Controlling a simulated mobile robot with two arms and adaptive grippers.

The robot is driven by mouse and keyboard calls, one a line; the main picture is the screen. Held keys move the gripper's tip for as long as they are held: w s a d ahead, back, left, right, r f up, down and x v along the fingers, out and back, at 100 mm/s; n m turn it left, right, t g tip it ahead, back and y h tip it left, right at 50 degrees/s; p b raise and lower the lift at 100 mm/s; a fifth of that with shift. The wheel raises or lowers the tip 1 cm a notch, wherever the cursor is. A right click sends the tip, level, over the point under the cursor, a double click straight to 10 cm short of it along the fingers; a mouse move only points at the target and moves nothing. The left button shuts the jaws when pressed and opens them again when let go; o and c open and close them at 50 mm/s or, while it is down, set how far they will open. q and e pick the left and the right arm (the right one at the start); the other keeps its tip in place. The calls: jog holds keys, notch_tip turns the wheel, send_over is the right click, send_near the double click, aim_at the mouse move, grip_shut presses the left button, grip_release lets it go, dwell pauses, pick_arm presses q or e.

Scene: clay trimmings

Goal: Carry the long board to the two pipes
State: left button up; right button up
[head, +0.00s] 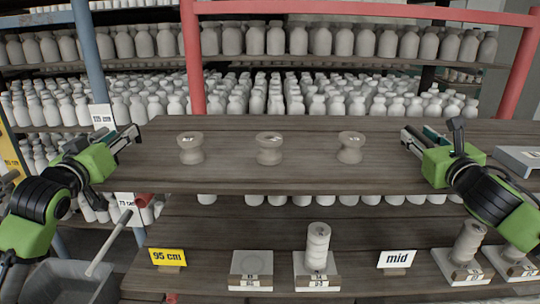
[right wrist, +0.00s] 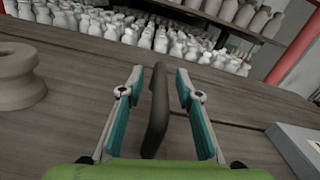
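A long dark wooden board (head: 330,182) spans the middle of the head view, with three grey clay spools on it: left (head: 190,148), middle (head: 268,149) and right (head: 350,147). I cannot tell whether it is loose or part of the rack. My left gripper (head: 134,134) is over its left end and looks open and empty. My right gripper (head: 407,137) is over its right part, right of the right spool. In the right wrist view its fingers (right wrist: 159,78) are apart, with a dark upright bar (right wrist: 157,110) showing between them. I cannot clearly identify the two pipes.
A lower shelf holds a "95 cm" sign (head: 168,257), a "mid" sign (head: 396,259) and small stands, some with clay cylinders (head: 317,248). Red (head: 193,60) and blue (head: 88,50) posts stand behind. White bottles fill the back shelves. A grey bin (head: 70,282) is lower left.

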pick_arm(q)
jog(key=shift+w, duration=0.25)
pick_arm(e)
jog(key=shift+w, duration=0.25)
pick_arm(q)
jog(key=shift+c, duration=0.4)
pick_arm(e)
jog(key=shift+c, duration=0.4)
pick_arm(q)
grip_shut()
pick_arm(e)
grip_shut()
pick_arm(q)
jog(key=shift+r, duration=0.25)
pick_arm(e)
jog(key=shift+r, duration=0.25)
pick_arm(q)
jog(key=shift+w+r, duration=0.1)
jog(key=shift+r, duration=0.05)
pick_arm(e)
jog(key=shift+w+r, duration=0.1)
jog(key=shift+r, duration=0.05)
